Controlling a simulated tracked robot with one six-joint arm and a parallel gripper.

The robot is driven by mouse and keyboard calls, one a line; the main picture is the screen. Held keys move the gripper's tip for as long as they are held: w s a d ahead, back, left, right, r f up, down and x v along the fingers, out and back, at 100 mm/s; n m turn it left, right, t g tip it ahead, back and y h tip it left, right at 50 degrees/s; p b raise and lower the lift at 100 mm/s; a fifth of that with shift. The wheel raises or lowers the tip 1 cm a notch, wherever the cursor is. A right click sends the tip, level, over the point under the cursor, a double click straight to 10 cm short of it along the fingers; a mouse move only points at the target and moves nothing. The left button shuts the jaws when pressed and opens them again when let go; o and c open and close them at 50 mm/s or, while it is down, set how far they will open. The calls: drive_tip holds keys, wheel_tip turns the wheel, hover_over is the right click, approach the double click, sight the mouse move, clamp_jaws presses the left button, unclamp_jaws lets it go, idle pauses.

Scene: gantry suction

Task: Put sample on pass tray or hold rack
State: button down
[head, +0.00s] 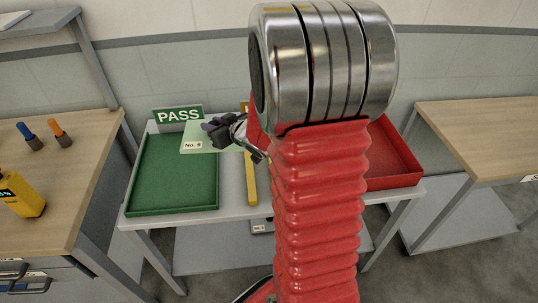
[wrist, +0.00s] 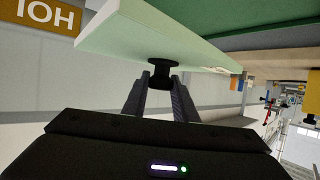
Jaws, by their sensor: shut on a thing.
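The sample is a pale green plate (head: 197,140) labelled "No. 8", held above the back of the green pass tray (head: 172,211), in front of the PASS sign (head: 179,114). My gripper (head: 228,129) is shut on it at its right side. In the wrist view, the fingers (wrist: 160,88) close around a black knob (wrist: 162,73) on the plate (wrist: 150,35). The pass tray looks empty. A red tray (head: 395,150) stands at the right, partly hidden by my arm. An orange sign (wrist: 49,15) reading "HO…" shows upside down in the wrist view; the hold rack itself is not clearly seen.
A yellow bar (head: 251,182) stands between the trays on the grey table (head: 232,190). A wooden bench (head: 70,190) at left carries a yellow device (head: 20,195) and blue and orange-topped items (head: 60,133). Another wooden table (head: 490,135) is at right.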

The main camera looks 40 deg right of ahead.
drive_tip(key=s+d, duration=0.1)
drive_tip(key=d, duration=0.1)
drive_tip(key=s+d, duration=0.2)
drive_tip(key=d, duration=0.1)
drive_tip(key=s+d, duration=0.1)
drive_tip(key=d, duration=0.1)
drive_tip(key=shift+s+d+f, duration=0.2)
drive_tip(key=shift+s+f, duration=0.1)
drive_tip(key=shift+f, duration=0.1)
drive_tip(key=s+d+f, duration=0.2)
drive_tip(key=s+d, duration=0.4)
drive_tip(key=s, duration=0.2)
drive_tip(key=shift+n+y, duration=0.3)
drive_tip(key=shift+y, duration=0.1)
drive_tip(key=shift+d, duration=0.1)
drive_tip(key=shift+f, duration=2.9)
drive_tip(key=shift+f, duration=2.1)
drive_tip(key=shift+f, duration=0.1)
